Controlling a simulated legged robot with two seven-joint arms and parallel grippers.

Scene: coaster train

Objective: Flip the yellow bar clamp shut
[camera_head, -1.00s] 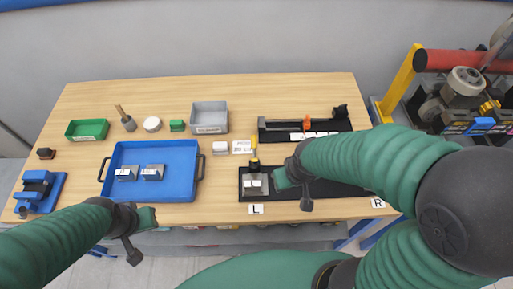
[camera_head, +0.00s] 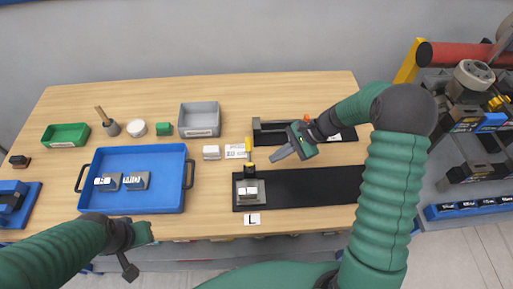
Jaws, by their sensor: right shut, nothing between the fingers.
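The yellow bar clamp (camera_head: 248,147) stands at the left end of the black base plate (camera_head: 315,188), above the L label. Its yellow bar points up and away, with a dark part below it and a grey block (camera_head: 247,192) in front. My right gripper (camera_head: 274,158) is shut and empty, just right of the yellow bar and seemingly apart from it; its fingers point down-left. My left gripper (camera_head: 135,252) is low at the left near the table's front edge; its finger gap cannot be made out.
A blue tray (camera_head: 140,203) with two grey labelled blocks lies left of the clamp. A second black fixture (camera_head: 270,133) with an orange part stands behind my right gripper. A white block (camera_head: 211,152) and a white card (camera_head: 236,151) lie left of the yellow bar.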

